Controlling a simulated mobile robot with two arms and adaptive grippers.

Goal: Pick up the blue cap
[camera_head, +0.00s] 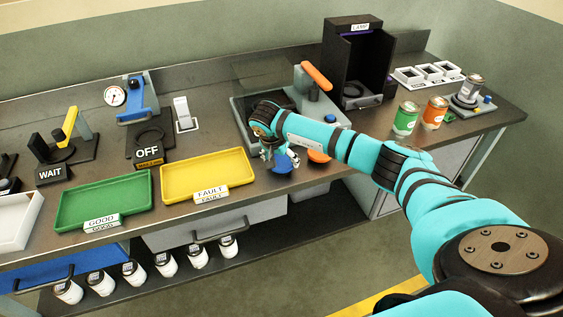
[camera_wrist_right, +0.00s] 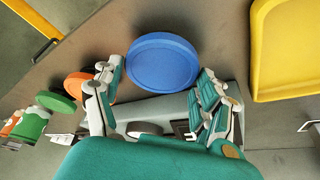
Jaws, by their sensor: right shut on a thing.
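The blue cap (camera_head: 281,164) is a round disc near the front edge of the bench, partly covered by my right gripper (camera_head: 270,152). In the right wrist view the blue cap (camera_wrist_right: 162,61) lies between the two fingers of my right gripper (camera_wrist_right: 159,70), which is shut on it. Its round face shows almost whole. I cannot tell whether the cap still touches the bench. My left gripper is not in view.
An orange cap (camera_head: 318,156) lies just right of the blue one. A yellow FAULT tray (camera_head: 208,175) and a green GOOD tray (camera_head: 103,200) are to the left. A green can (camera_head: 406,117) and an orange can (camera_head: 434,112) stand to the right.

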